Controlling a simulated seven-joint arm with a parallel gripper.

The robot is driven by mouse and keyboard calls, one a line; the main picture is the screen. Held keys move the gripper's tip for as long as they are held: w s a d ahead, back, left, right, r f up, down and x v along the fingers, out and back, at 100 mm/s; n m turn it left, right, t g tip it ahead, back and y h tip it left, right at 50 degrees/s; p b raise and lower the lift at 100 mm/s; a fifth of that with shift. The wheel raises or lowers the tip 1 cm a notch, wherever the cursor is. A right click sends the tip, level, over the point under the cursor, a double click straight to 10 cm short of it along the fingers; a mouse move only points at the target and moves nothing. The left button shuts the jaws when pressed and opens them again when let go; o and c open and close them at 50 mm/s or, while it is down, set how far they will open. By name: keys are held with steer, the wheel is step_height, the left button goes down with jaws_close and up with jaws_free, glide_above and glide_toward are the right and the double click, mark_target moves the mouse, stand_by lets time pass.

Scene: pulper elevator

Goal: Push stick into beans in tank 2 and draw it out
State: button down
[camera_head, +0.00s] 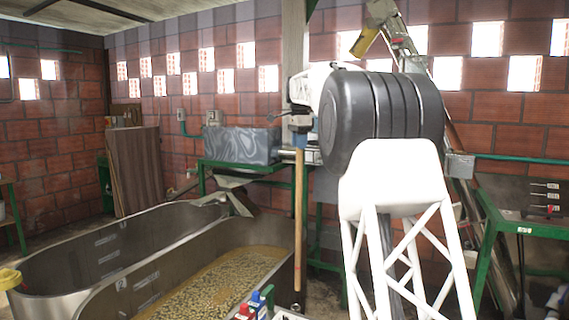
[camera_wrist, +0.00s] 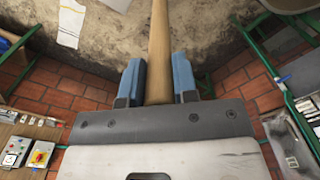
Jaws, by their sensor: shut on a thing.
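My gripper (camera_head: 301,140) is shut on a long wooden stick (camera_head: 299,215), which hangs nearly upright below it. In the wrist view, the stick (camera_wrist: 159,40) runs between the two blue fingers of my gripper (camera_wrist: 158,78). Pale beans (camera_head: 215,285) in brownish liquid lie in this tank. A second steel tank (camera_head: 60,262) stands to its left.
A grey metal box (camera_head: 242,144) sits on a green frame behind the tanks. A green table (camera_head: 490,225) stands at the right. A small panel with red and blue parts (camera_head: 252,306) is at the bottom, close to the stick.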

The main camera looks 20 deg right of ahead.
steer(key=s+d+f+n, duration=0.2)
steer(key=s+d+f, duration=0.5)
steer(key=d, duration=0.4)
steer(key=s+d+f+n, duration=0.3)
steer(key=s+d+f, duration=0.3)
steer(key=d+f, duration=0.5)
steer(key=s+d+f+n, duration=0.2)
steer(key=s+d+f, duration=0.45)
steer(key=d, duration=0.55)
steer(key=w+a+r+m, duration=0.1)
steer(key=w+a+r, duration=0.5)
steer(key=w+a, duration=0.3)
steer(key=w+a+r+m, duration=0.2)
steer(key=w+a+r, duration=0.3)
steer(key=w+a, duration=0.4)
steer(key=w+a+r+m, duration=0.1)
steer(key=w+a+r, duration=0.5)
steer(key=w+a, duration=0.3)
steer(key=w+a+r+m, duration=0.1)
steer(key=w+a+r, duration=0.1)
steer(key=a, duration=1.3)
steer(key=w+a+r+m, duration=0.1)
steer(key=a+r, duration=0.1)
steer(key=a, duration=1.4)
steer(key=w+a+r+m, duration=0.1)
steer(key=w+a+r, duration=0.1)
steer(key=a, duration=1.4)
steer(key=shift+w, duration=0.3)
steer(key=shift+f, duration=0.2)
